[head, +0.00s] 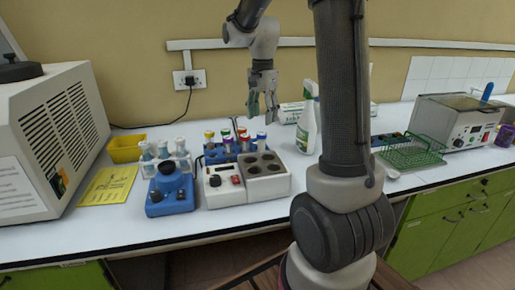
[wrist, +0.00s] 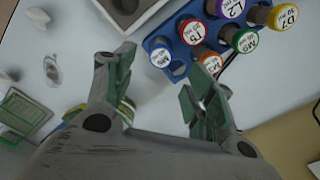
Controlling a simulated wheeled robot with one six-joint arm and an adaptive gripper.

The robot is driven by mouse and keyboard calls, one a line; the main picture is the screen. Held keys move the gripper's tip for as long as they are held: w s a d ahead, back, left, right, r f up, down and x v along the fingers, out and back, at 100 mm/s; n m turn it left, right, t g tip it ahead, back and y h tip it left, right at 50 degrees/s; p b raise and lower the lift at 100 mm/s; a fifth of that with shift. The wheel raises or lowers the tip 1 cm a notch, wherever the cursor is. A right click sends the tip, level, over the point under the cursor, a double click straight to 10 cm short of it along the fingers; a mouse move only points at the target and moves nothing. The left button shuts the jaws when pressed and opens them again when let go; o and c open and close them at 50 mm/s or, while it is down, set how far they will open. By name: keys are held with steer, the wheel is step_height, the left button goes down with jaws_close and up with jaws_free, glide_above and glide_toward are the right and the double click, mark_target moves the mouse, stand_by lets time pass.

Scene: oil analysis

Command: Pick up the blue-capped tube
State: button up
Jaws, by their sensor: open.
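The blue-capped tube (wrist: 160,57) stands at one corner of the blue rack (wrist: 155,41) in the wrist view, its pale labelled cap top facing the camera. In the head view a blue cap (head: 261,135) shows at the right end of the tube cluster. My gripper (head: 263,108) hangs fingers down above the rack area in the head view, apart from the tubes. In the wrist view my gripper (wrist: 164,62) has its fingers spread, with the blue cap seen between the tips. It is open and empty.
Red (wrist: 192,32), orange (wrist: 211,63), green (wrist: 246,40) and purple (wrist: 229,8) caps crowd beside it. A grey four-well block (head: 265,186) stands in front of the rack, a blue vortex mixer (head: 169,192) to the left. A spray bottle (head: 307,125) stands to the right.

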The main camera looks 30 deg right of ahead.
mark_target(262, 133)
step_height(262, 133, down, 8)
steer(key=shift+r, duration=0.1)
steer(key=c, duration=1.2)
step_height(262, 133, up, 10)
steer(key=shift+r, duration=0.1)
